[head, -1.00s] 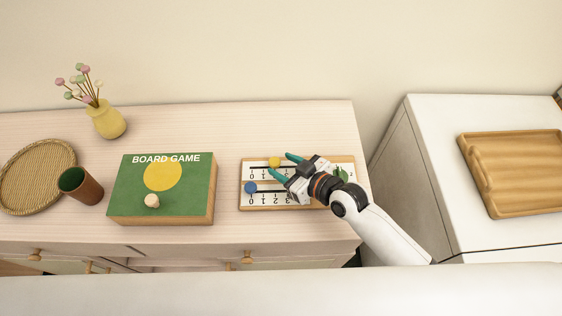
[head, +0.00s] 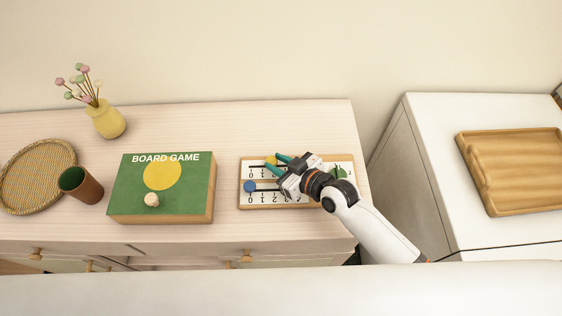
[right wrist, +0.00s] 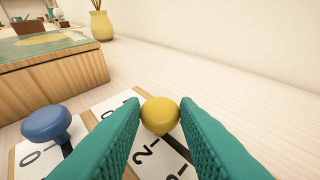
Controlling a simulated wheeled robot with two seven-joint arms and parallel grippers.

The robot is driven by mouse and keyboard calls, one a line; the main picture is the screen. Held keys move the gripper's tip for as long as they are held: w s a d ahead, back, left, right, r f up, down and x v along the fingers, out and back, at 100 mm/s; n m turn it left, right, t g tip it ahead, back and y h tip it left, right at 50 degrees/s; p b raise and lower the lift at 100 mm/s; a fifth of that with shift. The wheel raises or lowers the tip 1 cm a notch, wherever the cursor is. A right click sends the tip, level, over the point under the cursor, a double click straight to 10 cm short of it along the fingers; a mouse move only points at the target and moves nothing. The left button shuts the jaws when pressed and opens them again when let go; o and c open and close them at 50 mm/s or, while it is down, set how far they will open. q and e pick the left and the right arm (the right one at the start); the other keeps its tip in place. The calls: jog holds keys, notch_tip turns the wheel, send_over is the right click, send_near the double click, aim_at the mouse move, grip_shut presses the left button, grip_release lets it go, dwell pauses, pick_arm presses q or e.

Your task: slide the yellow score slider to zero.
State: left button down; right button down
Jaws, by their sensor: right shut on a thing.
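The score board (head: 243,203) is a wooden-framed white panel with two numbered tracks. The yellow score slider (head: 271,160) is a round knob on the back track, right of that row's 0 and near its 1 and 2. It also shows in the right wrist view (right wrist: 160,115), between my teal fingertips. My right gripper (head: 272,161) is shut on the yellow slider, with its hand covering the board's middle. The blue slider (head: 250,186) sits at the left end of the front track, and also shows in the right wrist view (right wrist: 46,123). My left gripper is out of view.
The green board game box (head: 125,190), with a pale knob (head: 152,200) on it, stands left of the board. A cup (head: 82,185), a woven tray (head: 35,175) and a yellow vase (head: 107,121) are farther left. A white cabinet with a wooden tray (head: 520,170) stands right.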

aim_at(258, 174)
jog(key=a+p, duration=0.1)
jog(key=a, duration=0.4)
jog(key=shift+a, duration=0.4)
jog(key=c, duration=1.5)
grip_release()
jog(key=o, duration=0.4)
jog(key=shift+a, duration=0.2)
jog(key=shift+s+d+r, duration=0.1)
jog(key=shift+s+d, duration=0.05)
jog(key=shift+d, duration=0.2)
jog(key=b+v, duration=0.1)
jog(key=v, duration=1)
jog(key=shift+s+r, duration=0.15)
